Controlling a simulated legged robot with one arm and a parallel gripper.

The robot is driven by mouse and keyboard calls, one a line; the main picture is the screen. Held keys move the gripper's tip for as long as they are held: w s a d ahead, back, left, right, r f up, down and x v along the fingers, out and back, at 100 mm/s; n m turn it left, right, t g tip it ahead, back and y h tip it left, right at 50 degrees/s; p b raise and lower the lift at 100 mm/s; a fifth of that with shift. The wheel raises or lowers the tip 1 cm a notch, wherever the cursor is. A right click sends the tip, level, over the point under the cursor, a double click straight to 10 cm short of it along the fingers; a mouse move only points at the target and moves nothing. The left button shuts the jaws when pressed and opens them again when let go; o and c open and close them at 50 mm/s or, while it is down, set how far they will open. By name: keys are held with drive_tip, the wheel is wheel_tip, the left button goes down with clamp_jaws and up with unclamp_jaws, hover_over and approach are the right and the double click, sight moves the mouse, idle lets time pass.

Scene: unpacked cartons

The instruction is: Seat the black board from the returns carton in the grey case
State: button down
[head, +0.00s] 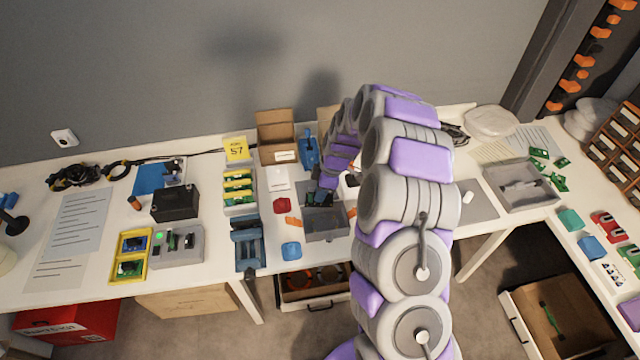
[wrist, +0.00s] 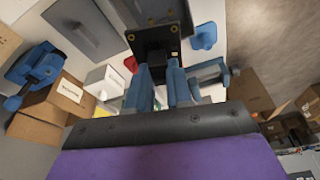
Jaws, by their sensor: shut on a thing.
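My gripper (wrist: 161,88) is shut on the black board (wrist: 153,42), which has gold-ringed corner holes and a dark block on its face. In the head view my gripper (head: 327,183) is small and partly hidden by my arm, just behind the open grey case (head: 326,236). In the wrist view the board is in front of what looks like the case's interior; I cannot tell whether they touch. A cardboard carton with a white label (head: 277,135) stands open at the back of the table; I cannot read whether it is the returns carton.
A blue clamp (head: 308,155) stands beside the labelled carton. A red piece (head: 281,205) and a blue piece (head: 291,249) lie left of the case. A blue rack (head: 248,245) and yellow trays of green boards (head: 239,188) stand further left. A grey tray (head: 522,187) stands right.

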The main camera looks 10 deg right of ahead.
sight(329, 199)
drive_tip(key=shift+f+n, duration=0.4)
drive_tip(key=shift+n, duration=0.2)
drive_tip(key=shift+s+d+f+n+p, duration=0.1)
drive_tip(key=shift+d+f+n+p, duration=0.15)
drive_tip(key=shift+f+n, duration=0.35)
drive_tip(key=shift+d+f, duration=0.2)
drive_tip(key=shift+d, duration=0.45)
drive_tip(key=shift+d+f, duration=0.3)
drive_tip(key=shift+d, duration=0.1)
drive_tip(key=shift+f, duration=1.8)
drive_tip(key=shift+b, duration=0.4)
drive_tip(key=shift+a, duration=0.2)
